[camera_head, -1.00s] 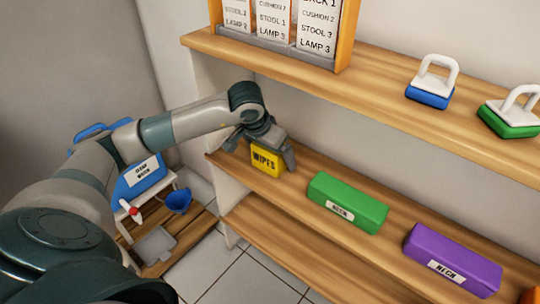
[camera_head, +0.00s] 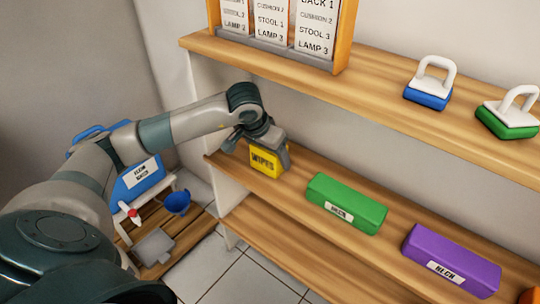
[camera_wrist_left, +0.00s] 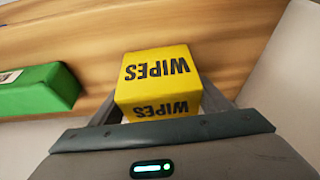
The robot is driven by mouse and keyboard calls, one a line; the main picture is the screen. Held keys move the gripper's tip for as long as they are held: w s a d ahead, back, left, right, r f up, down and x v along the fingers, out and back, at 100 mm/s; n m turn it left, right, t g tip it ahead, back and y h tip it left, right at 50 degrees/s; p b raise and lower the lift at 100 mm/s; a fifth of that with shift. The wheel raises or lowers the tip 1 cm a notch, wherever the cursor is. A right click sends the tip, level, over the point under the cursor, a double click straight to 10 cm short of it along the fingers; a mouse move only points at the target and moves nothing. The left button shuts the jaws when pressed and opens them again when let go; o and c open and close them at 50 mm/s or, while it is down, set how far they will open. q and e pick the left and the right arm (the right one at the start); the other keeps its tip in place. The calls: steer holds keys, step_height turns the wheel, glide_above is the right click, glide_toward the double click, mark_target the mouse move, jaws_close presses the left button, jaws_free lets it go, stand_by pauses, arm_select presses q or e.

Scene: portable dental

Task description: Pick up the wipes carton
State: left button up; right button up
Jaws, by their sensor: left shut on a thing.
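The yellow wipes carton (camera_head: 266,161) stands at the left end of the middle shelf in the head view. In the left wrist view the carton (camera_wrist_left: 158,76) shows its black WIPES lettering, with a gripper finger along each side. My left gripper (camera_head: 264,150) reaches it from above and is shut on it. I cannot tell whether the carton still touches the shelf. My right gripper is not in view.
A green box (camera_head: 346,203) and a purple box (camera_head: 452,260) lie to the right on the middle shelf (camera_head: 300,175). The upper shelf (camera_head: 390,100) overhangs behind. A blue container (camera_head: 138,177) stands at lower left.

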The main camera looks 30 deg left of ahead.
arm_select(q)
steer(key=shift+r, duration=1.45)
steer(key=shift+s+r, duration=0.15)
steer(key=shift+r, duration=0.2)
steer(key=s+p, duration=0.8)
steer(key=s, duration=0.9)
steer(key=shift+s+a+p, duration=0.35)
steer(key=shift+a+p, duration=0.05)
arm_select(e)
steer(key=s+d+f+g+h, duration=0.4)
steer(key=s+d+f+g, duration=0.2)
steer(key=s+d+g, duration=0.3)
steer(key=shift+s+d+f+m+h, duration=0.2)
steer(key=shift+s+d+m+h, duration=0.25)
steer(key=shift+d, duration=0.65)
arm_select(q)
steer(key=shift+f, duration=0.1)
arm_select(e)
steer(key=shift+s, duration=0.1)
